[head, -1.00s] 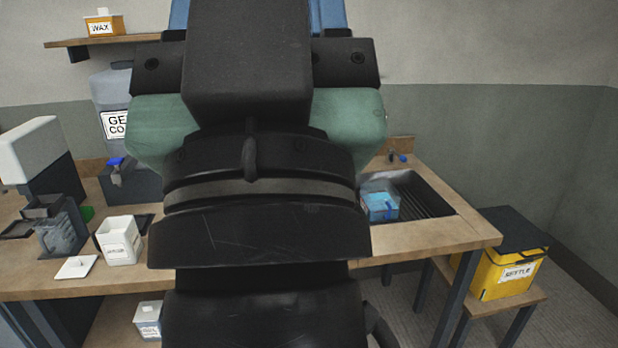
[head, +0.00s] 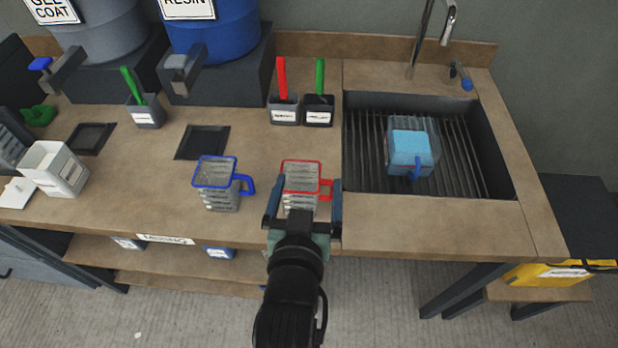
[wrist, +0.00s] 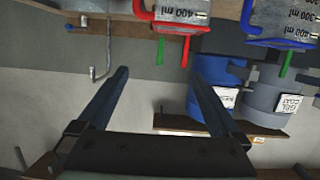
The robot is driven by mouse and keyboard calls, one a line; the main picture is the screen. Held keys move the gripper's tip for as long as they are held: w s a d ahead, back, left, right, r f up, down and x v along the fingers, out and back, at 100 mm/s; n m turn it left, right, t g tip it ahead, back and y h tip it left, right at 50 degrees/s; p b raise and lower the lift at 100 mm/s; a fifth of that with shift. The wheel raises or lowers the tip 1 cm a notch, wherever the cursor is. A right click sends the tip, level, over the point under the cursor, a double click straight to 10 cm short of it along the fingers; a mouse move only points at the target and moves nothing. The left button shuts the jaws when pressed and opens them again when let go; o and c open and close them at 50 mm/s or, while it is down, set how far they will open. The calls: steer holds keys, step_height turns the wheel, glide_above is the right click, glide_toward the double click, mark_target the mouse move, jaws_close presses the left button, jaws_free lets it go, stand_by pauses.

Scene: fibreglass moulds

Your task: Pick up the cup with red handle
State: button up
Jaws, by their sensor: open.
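The cup with the red handle (head: 301,176) is a clear measuring cup with a red rim. It stands upright on the workbench, left of the sink, its handle pointing right. In the wrist view the picture is upside down; the red-handled cup (wrist: 178,12) is at the top edge, above and beyond my open fingers (wrist: 158,80). Nothing is between the fingers. I cannot tell whether a finger touches the cup.
A blue-handled cup (head: 217,184) stands to the left. Behind are holders with a red brush (head: 282,80) and a green brush (head: 320,78). The bench front right of the cup is clear.

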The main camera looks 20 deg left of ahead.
steer(key=g, duration=0.2)
glide_toward(299, 197)
steer(key=w+f, duration=0.2)
steer(key=x, duration=0.6)
steer(key=shift+w+a+r, duration=0.25)
steer(key=shift+w+a, duration=0.1)
steer(key=shift+w, duration=0.05)
steer(key=shift+p+x, duration=0.5)
steer(key=shift+x, duration=2.45)
steer(key=c, duration=1)
